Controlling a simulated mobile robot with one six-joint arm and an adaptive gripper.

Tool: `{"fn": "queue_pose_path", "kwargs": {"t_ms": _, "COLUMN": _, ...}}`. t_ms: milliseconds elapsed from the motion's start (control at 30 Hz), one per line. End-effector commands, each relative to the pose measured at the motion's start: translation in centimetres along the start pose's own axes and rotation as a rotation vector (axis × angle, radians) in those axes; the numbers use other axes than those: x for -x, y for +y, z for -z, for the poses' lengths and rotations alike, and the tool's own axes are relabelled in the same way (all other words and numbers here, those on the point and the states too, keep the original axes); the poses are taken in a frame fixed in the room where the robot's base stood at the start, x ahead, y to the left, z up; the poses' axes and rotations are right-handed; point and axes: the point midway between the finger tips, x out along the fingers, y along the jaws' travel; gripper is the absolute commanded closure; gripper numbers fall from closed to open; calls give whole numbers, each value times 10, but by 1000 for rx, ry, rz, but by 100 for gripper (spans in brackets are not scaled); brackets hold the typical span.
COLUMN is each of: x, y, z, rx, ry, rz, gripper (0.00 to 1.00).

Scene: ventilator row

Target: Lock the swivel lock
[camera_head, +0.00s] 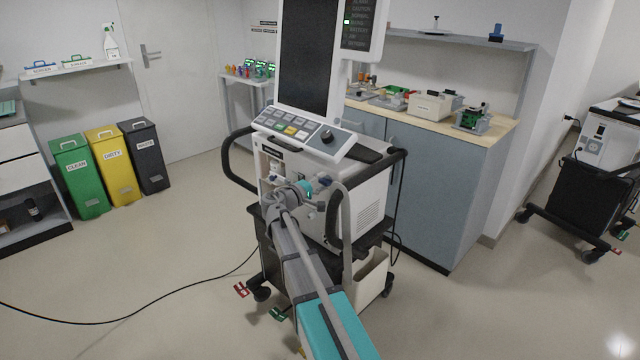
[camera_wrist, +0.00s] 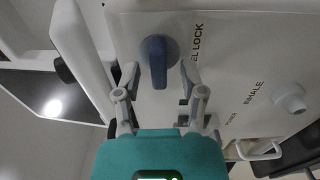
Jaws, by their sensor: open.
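The swivel lock is a dark blue knob (camera_wrist: 157,62) with a long grip bar on the pale panel of the ventilator (camera_head: 370,200). In the wrist view its bar points down the picture, towards my gripper. The label beside it is partly covered, with "EL LOCK" readable. My gripper (camera_wrist: 160,84) is open, its two grey fingers spread to either side of the bar's lower end. I see no clear contact between fingers and knob. In the head view my gripper (camera_head: 315,183) is at the ventilator's front, where my arm hides part of the panel.
An INHALE port (camera_wrist: 290,98) sticks out of the panel near the lock. The ventilator's black side handle (camera_head: 235,160) and cart frame stand close to my arm. A cable (camera_head: 130,318) crosses the floor at left. A counter (camera_head: 445,185) stands behind.

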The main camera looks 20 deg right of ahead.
Motion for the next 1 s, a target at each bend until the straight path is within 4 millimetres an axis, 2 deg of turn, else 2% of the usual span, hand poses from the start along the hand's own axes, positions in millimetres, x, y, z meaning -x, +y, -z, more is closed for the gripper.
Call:
{"fn": "queue_pose_path", "kwargs": {"t_ms": 267, "x": 3, "y": 0, "z": 0, "rx": 0, "ry": 0, "rz": 0, "gripper": 47}}
{"fn": "queue_pose_path", "kwargs": {"t_ms": 433, "x": 16, "y": 0, "z": 0, "rx": 0, "ry": 2, "rz": 0, "gripper": 47}}
{"fn": "queue_pose_path", "kwargs": {"t_ms": 1000, "x": 98, "y": 0, "z": -1, "rx": 0, "ry": 1, "rz": 0, "gripper": 47}}
